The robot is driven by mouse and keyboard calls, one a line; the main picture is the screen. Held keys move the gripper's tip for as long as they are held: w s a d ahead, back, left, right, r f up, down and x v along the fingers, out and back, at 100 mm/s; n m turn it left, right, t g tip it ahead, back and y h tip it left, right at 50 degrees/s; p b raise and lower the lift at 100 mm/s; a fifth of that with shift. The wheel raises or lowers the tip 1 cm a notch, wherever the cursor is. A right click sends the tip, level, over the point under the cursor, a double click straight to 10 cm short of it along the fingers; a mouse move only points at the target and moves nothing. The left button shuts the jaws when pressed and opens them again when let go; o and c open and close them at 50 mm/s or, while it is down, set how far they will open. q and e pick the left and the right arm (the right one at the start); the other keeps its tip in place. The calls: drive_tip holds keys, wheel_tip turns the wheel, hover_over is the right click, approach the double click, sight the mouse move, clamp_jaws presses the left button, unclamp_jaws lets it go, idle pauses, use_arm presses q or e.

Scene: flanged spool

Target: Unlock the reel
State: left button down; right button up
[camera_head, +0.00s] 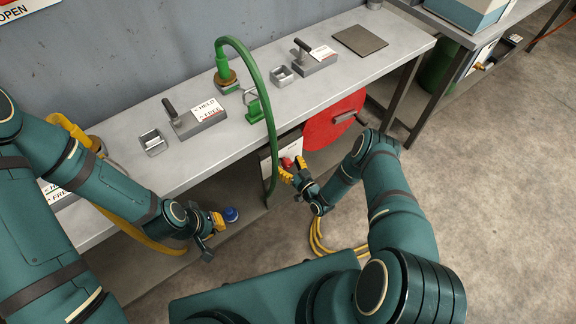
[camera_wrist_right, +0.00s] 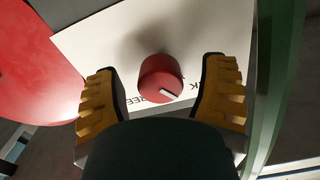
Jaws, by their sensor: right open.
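The reel (camera_head: 325,128) is a red disc with a dark crank handle (camera_head: 345,117), under the bench. Beside it is a white panel (camera_head: 268,160) with a red knob (camera_head: 287,161). In the right wrist view the knob (camera_wrist_right: 160,72) has a white mark pointing toward the lower right. Panel lettering (camera_wrist_right: 140,101) ending in "REE" and a "K" shows partly beside it. My right gripper (camera_head: 292,168) is open, its yellow-padded fingers on either side of the knob, with visible gaps to it. My left gripper (camera_head: 214,232) is at the lower left, its jaws unclear.
A green hose (camera_head: 270,120) arches from the bench (camera_head: 200,150) down close to the panel; its edge also shows in the wrist view (camera_wrist_right: 276,90). Lever blocks (camera_head: 200,117) stand on the bench. A yellow hose (camera_head: 316,235) lies on the floor. A blue cap (camera_head: 231,214) is by my left gripper.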

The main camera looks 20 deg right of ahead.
drive_tip(key=c, duration=1.2)
drive_tip(key=shift+m, duration=0.3)
drive_tip(key=m, duration=1)
drive_tip(key=shift+a, duration=0.1)
drive_tip(key=shift+m, duration=1.6)
